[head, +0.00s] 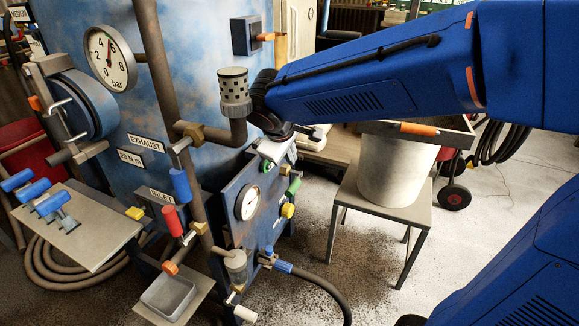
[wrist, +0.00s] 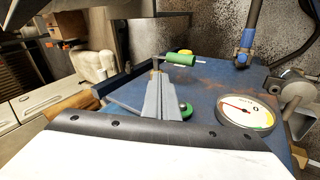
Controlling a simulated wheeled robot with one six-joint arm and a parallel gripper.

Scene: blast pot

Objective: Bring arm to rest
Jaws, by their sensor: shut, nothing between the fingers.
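My arm, in blue, reaches across the head view from the right. Its end hangs down beside the blast pot (head: 190,90), above the top of the blue control panel (head: 262,185). My gripper (head: 278,152) is small and partly hidden by the wrist in that view. In the wrist view my gripper (wrist: 158,75) shows as grey fingers close together, with nothing between them. Behind the fingers is the blue panel face, with a green-handled valve (wrist: 180,59) near the tips and a green knob (wrist: 186,110) beside them. Whether the fingers touch the panel I cannot tell.
A panel gauge (wrist: 246,112) sits right of the fingers. The exhaust pipe with its perforated silencer (head: 234,90) stands just left of my wrist. A bucket (head: 395,170) stands on a stool at right. Open floor lies at lower right.

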